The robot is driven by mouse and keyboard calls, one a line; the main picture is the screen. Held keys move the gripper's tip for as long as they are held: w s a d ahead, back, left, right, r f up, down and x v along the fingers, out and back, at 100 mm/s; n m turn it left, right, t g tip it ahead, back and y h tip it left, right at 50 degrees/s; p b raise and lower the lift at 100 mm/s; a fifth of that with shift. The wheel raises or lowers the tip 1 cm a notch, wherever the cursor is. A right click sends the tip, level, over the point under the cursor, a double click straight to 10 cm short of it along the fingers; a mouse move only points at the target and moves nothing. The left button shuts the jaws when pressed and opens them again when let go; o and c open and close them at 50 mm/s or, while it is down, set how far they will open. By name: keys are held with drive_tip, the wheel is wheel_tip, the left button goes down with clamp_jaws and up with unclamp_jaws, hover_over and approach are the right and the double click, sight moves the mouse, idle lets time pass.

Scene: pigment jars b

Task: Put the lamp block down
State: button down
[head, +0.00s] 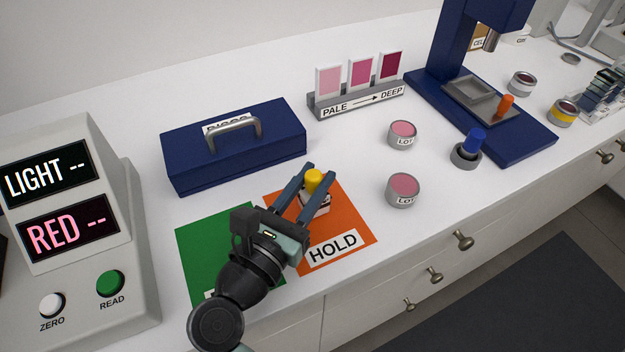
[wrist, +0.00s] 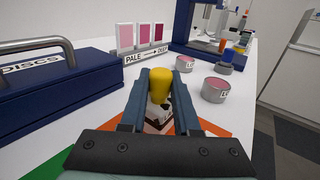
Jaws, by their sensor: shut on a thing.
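My gripper (head: 307,180) is shut on a small block with a yellow knob (head: 313,182), which I take to be the lamp block. Below the knob it has a pale body with dark marks. The fingers are on either side of the yellow knob, which also shows upright between them in the wrist view (wrist: 159,86). The block is over the orange HOLD mat (head: 350,227); I cannot tell whether its base touches the mat. The fingers hide part of its body.
A green mat (head: 205,245) adjoins on the left. Behind are a blue DISCS box (head: 235,150) and a PALE-to-DEEP colour stand (head: 358,98). Two pink LOT jars (head: 403,190) (head: 403,134) stand to the right. A grey meter (head: 80,210) is at far left.

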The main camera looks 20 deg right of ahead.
drive_tip(key=shift+f, duration=0.15)
drive_tip(key=c, duration=0.6)
unclamp_jaws()
drive_tip(key=shift+c, duration=0.2)
